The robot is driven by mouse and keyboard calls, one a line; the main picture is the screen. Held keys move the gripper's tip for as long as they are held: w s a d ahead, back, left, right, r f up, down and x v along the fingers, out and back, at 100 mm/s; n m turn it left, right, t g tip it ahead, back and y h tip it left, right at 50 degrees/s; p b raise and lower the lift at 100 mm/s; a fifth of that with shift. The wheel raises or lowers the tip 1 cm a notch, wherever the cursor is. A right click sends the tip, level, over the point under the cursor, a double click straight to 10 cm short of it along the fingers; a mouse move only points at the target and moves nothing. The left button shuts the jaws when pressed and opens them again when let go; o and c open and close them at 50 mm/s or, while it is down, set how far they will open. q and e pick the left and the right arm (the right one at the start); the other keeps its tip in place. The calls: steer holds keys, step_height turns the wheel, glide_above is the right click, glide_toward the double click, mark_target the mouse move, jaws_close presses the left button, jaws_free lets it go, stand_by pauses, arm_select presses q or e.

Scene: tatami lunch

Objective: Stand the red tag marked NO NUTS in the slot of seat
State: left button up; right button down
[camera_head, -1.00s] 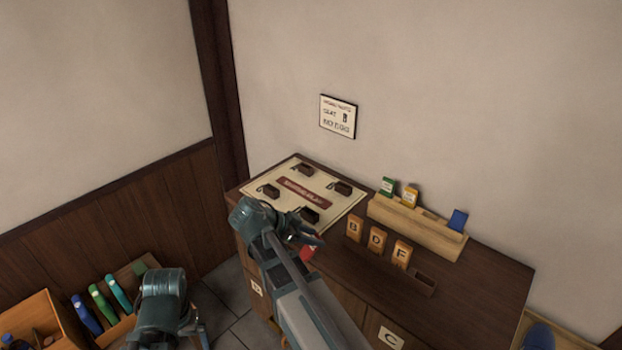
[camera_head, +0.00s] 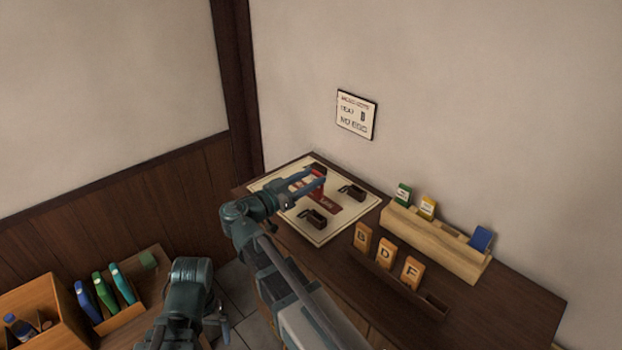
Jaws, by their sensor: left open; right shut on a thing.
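My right gripper (camera_head: 308,181) is over the cream seating board (camera_head: 330,236) on the cabinet top. It is shut on a red tag (camera_head: 318,187), held near the back of the board; the tag's writing cannot be read. Dark slotted blocks stand on the board: one at the right (camera_head: 352,193), one at the front (camera_head: 313,219), and one at the back (camera_head: 319,169) near the tag. The gripper hides the board's left part. I cannot tell whether the tag touches a block. My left gripper (camera_head: 215,325) is open and empty, low at the front.
A wooden rack (camera_head: 435,240) holds green, yellow and blue tags. A dark holder (camera_head: 397,285) carries letter tags B, D and F. A small sign (camera_head: 357,114) hangs on the wall. An open crate (camera_head: 40,310) and colored binders (camera_head: 103,291) are at lower left.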

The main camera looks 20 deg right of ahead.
mark_target(316, 196)
steer(key=shift+f+b, duration=2.6)
steer(key=shift+f, duration=0.2)
steer(key=shift+f+b, duration=0.75)
steer(key=shift+b, duration=0.05)
steer(key=shift+f+b, duration=0.35)
steer(key=shift+f+b, duration=0.5)
steer(key=shift+f, duration=0.05)
stand_by(0.5)
jaws_free()
stand_by(0.5)
steer(key=shift+r, duration=0.15)
